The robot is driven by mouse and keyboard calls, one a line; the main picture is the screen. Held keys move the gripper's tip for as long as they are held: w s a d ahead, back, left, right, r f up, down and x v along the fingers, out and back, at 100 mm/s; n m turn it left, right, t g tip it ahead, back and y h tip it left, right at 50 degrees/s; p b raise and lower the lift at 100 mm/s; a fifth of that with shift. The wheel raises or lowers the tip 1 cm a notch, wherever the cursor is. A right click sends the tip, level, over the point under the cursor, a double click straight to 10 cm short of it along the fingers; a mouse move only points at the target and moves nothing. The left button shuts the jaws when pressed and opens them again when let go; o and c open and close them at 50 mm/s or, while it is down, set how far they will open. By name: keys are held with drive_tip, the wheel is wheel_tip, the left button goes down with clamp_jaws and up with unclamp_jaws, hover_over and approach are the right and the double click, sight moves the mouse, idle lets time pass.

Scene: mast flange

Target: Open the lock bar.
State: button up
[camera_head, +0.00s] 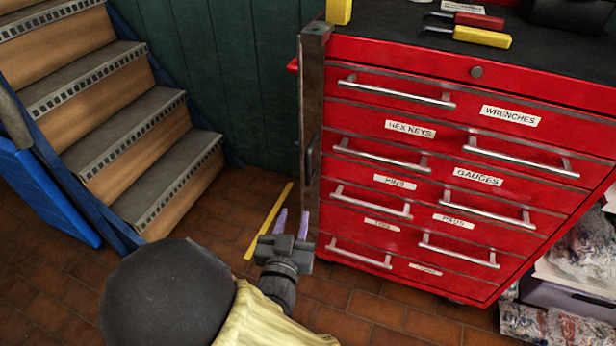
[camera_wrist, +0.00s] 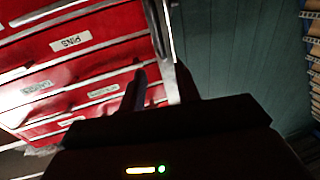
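The lock bar (camera_head: 311,130) is a dark, worn upright metal bar along the left front edge of the red tool cabinet (camera_head: 350,60). It stands upright against the drawer fronts' left ends, with a slot-like handle partway down. My gripper (camera_head: 292,217) is low by the bar's lower part, fingers pointing up in the picture and spread apart. In the wrist view, the bar (camera_wrist: 161,40) runs down into the gap between my fingers (camera_wrist: 162,85). I cannot tell whether the fingers touch it. Nothing is clearly held.
Labelled drawers with metal handles (camera_head: 395,94) fill the cabinet front right of the bar. Yellow and red tools (camera_head: 468,36) lie on top. Wooden stairs (camera_head: 120,110) with a blue side stand left. Tiled floor (camera_head: 225,235) with a yellow strip (camera_head: 268,222) lies between.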

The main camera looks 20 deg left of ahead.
sight(307, 169)
drive_tip(key=shift+w, duration=0.1)
drive_tip(key=w+b, duration=0.1)
drive_tip(key=w, duration=0.4)
drive_tip(key=w+a+b, duration=0.1)
drive_tip(key=w, duration=0.5)
drive_tip(key=w+a+b, duration=0.1)
drive_tip(key=w+b, duration=0.1)
drive_tip(key=w, duration=0.4)
drive_tip(key=shift+w+r, duration=0.1)
clamp_jaws()
